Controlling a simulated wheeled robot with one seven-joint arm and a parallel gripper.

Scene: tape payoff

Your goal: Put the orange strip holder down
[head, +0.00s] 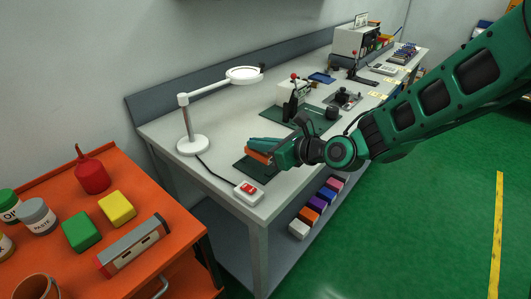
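The orange strip holder (258,156) shows in the head view at the near end of the grey workbench, over a small dark green mat (246,173). My green gripper (264,148) reaches in from the right, with its fingers pointing left. The holder sits between the fingers, and the gripper looks shut on it. The fingers hide part of the holder. I cannot tell whether its underside touches the mat.
A white magnifier lamp (192,144) stands left of my gripper. A switch box (248,193) with a red rocker sits at the bench's near corner. A larger mat (302,119) with a machine lies behind. An orange cart (146,213) stands at the lower left.

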